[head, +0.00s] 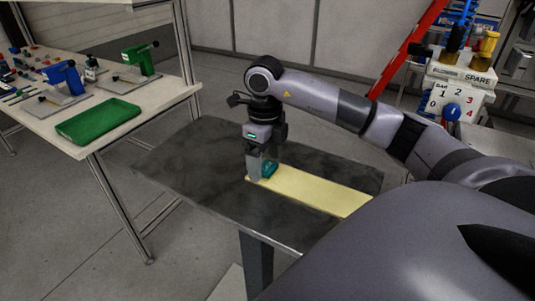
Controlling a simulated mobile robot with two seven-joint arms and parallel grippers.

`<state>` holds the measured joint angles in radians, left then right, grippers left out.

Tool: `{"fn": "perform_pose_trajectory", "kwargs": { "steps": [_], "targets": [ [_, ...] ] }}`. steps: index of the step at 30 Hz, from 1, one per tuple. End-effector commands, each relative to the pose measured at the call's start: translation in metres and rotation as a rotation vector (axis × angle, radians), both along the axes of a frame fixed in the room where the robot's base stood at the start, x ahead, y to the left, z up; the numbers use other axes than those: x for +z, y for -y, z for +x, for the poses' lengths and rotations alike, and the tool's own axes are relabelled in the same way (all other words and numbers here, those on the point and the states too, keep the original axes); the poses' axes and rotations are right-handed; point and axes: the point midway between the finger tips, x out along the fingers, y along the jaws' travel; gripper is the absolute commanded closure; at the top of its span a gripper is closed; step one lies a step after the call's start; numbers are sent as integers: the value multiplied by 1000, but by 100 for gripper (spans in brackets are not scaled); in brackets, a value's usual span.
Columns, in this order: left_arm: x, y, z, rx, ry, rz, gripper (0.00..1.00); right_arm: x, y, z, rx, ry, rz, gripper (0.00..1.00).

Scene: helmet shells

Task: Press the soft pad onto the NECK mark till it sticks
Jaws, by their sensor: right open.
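My right gripper (261,173) points down over the dark table (185,165), at the left end of a pale yellow strip (318,190) that lies flat on it. Its fingers are open. A small teal piece (270,170) shows at the fingers, partly hidden by them; I cannot tell whether it is the soft pad or whether the fingers touch it. No NECK mark and no helmet shell can be made out. My left gripper is not in view.
A bench at the left holds a green tray (97,121), a green clamp-like tool (141,58) and a blue one (65,76). The dark table's left part is bare.

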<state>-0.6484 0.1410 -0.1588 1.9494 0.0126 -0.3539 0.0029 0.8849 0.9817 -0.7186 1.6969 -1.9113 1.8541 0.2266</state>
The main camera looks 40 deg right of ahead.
Motion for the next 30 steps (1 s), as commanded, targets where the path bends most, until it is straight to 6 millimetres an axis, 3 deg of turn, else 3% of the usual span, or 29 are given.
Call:
{"fn": "perform_pose_trajectory", "kwargs": {
  "steps": [8, 11, 14, 25, 30],
  "targets": [
    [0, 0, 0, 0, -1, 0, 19, -5, 0, 0, 1, 1, -1, 17],
    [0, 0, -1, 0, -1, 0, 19, -5, 0, 0, 1, 1, -1, 43],
    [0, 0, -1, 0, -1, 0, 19, -5, 0, 0, 1, 1, -1, 76],
    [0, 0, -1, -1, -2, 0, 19, -4, 0, 0, 1, 2, 0, 76],
    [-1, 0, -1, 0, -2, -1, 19, 5, 0, 1, 1, 3, 0, 76]
  ]
}}
